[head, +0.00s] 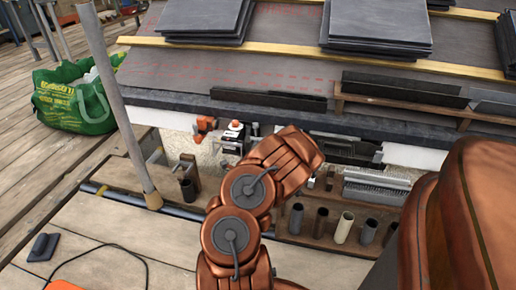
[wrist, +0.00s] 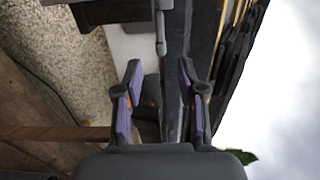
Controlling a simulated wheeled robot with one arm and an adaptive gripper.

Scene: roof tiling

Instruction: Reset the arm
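My copper-coloured arm (head: 250,190) is bent in the middle of the head view, in front of the low wall below the roof edge. Its far link points up and to the right. My gripper (wrist: 160,85) shows in the wrist view with its two purple-padded fingers spread apart. I see nothing clasped between them; a dark shape shows in the gap, and its distance is unclear. In the head view I cannot clearly tell the gripper from the dark items beyond the arm.
Slate stacks (head: 378,27) lie on the roof above wooden battens (head: 300,50). Several tubes (head: 343,227) stand in a wooden rack beside the arm. A grey pole (head: 115,95) rises at the left, near a green bag (head: 75,97). Open planks lie at the far left.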

